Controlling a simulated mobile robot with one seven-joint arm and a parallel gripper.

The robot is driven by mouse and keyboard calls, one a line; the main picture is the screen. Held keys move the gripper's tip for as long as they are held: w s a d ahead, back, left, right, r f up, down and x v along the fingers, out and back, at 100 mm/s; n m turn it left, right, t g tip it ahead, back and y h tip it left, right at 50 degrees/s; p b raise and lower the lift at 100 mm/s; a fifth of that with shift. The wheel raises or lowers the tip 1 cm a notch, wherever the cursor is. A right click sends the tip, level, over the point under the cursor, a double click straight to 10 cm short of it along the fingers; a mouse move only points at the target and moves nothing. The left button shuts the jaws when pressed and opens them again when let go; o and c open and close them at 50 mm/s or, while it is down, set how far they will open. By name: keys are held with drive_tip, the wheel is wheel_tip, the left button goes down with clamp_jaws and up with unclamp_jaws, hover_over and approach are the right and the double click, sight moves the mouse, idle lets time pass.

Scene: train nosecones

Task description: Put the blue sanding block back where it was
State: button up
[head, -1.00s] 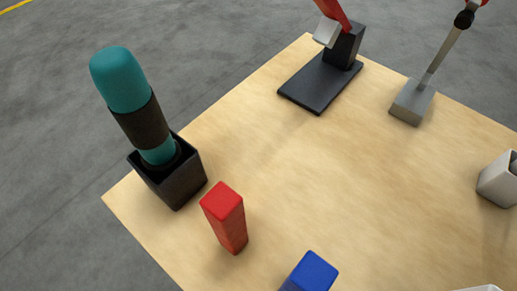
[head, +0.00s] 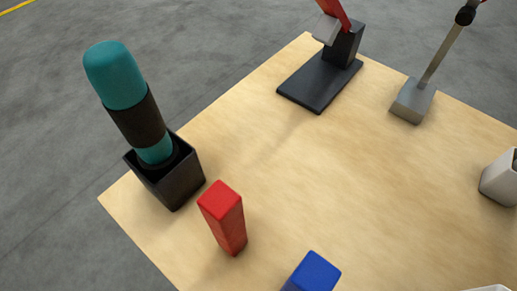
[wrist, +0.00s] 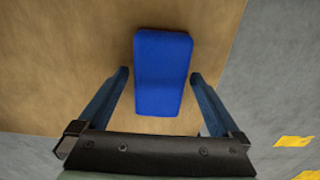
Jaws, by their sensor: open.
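The blue sanding block (head: 312,273) stands on the wooden table at the bottom edge of the head view, with its lower part cut off. In the wrist view the blue block (wrist: 162,72) lies between the two fingers of my gripper (wrist: 160,75), nearer the far end of the fingers. The fingers are open, with a gap on each side of the block. My gripper does not show in the head view.
A red block (head: 223,218) stands left of the blue one. Behind it a black holder (head: 178,185) carries a teal tool (head: 120,78). A black stand (head: 320,80), a grey-based stand (head: 413,100) and a white container (head: 500,178) stand farther off. The table middle is clear.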

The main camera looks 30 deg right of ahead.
wheel_tip(320, 180, up, 7)
drive_tip(key=shift+p, duration=1.25)
